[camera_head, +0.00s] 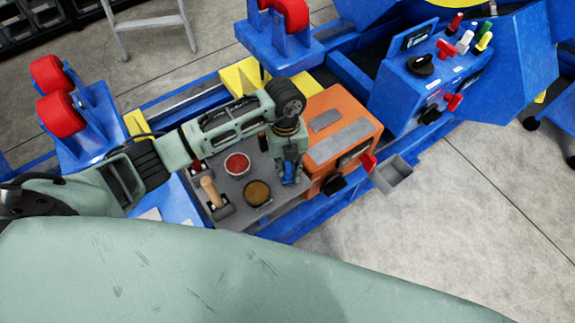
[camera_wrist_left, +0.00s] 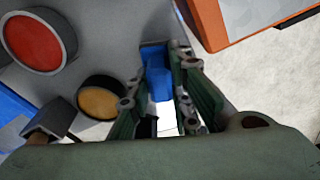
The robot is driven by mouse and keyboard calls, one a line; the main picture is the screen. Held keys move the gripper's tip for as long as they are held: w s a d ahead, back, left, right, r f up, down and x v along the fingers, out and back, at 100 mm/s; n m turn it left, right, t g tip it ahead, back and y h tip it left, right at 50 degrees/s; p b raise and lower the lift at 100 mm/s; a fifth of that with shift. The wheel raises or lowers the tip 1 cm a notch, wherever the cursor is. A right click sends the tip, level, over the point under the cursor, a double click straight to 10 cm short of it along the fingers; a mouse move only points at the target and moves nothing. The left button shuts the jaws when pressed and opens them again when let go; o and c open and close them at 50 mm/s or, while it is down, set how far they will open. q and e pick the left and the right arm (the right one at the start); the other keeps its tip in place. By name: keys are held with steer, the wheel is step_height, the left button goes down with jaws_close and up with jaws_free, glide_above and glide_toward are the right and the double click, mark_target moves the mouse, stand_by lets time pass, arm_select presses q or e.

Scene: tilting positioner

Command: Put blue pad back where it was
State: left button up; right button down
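The blue pad (camera_head: 291,172) is at the right part of the grey tray top (camera_head: 232,188), beside the orange box. My left gripper (camera_head: 290,165) points down there, with its fingers on either side of the pad. In the left wrist view the blue pad (camera_wrist_left: 157,75) sits between the two fingertips (camera_wrist_left: 160,70), which look closed on it. Whether the pad touches the grey surface cannot be told. My right gripper is not in view.
A red-filled tin (camera_head: 237,163), a brown-filled tin (camera_head: 257,193) and a wooden-handled tool (camera_head: 211,192) stand left of the gripper. The orange box (camera_head: 345,132) is close on the right, with a small grey bin (camera_head: 391,174) beyond it. Red rollers (camera_head: 60,115) stand at left.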

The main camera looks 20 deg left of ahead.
arm_select(q)
steer(key=o, duration=0.4)
step_height(320, 180, up, 12)
steer(key=w, duration=0.1)
steer(key=shift+a, duration=0.4)
steer(key=shift+w+r, duration=0.1)
